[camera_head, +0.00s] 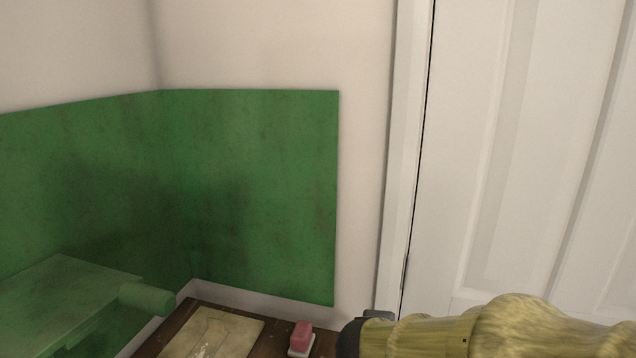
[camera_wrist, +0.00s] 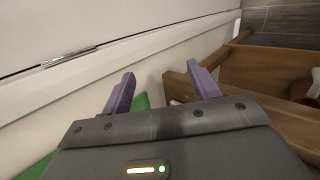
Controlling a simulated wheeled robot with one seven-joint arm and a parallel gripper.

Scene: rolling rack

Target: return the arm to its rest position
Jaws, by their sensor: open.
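My arm (camera_head: 470,335) reaches in from the lower right of the head view, in front of the white door. Its dark wrist end is near the bottom middle; the fingers do not show there. In the wrist view my gripper (camera_wrist: 162,90) is open, with two purple fingers apart and nothing between them. Beyond the fingers are a pale wall strip and the edge of a brown wooden piece.
A white door (camera_head: 520,150) fills the right. Green panels (camera_head: 260,190) cover the corner walls. A green box-like piece (camera_head: 70,295) stands lower left. A pinkish-red block (camera_head: 302,335) and a beige sheet (camera_head: 215,335) are low down. A wooden frame (camera_wrist: 245,110) is close by the right finger.

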